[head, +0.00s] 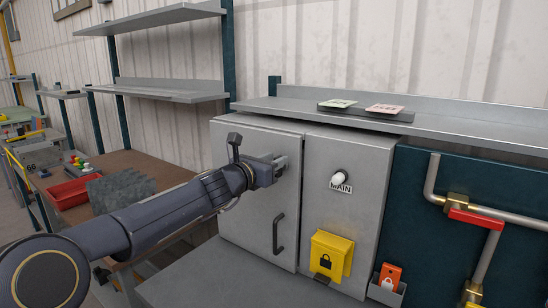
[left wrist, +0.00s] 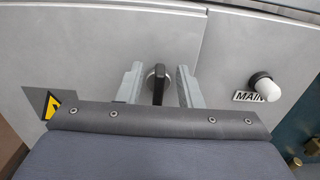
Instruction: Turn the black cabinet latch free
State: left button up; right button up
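The black cabinet latch (left wrist: 158,84) shows in the left wrist view as an upright black handle on the grey cabinet door. My left gripper (left wrist: 158,80) is open, with one grey finger on each side of the latch. Small gaps show between the fingers and the latch, so it is around the latch but not visibly clamped on it. In the head view my left gripper (head: 282,161) reaches the upper right part of the cabinet door (head: 245,190) and hides the latch. My right gripper is in neither view.
The door has a black pull handle (head: 278,233). To its right are a white knob (head: 338,179) marked MAIN and a yellow lock box (head: 330,254). A shelf (head: 440,130) with two cards runs above the cabinet. A red tray (head: 68,194) sits on the bench at left.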

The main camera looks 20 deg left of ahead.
pick_arm(q)
jog(key=shift+w+d, duration=0.15)
jog(key=shift+w, duration=0.15)
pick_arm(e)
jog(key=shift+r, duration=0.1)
pick_arm(q)
grip_shut()
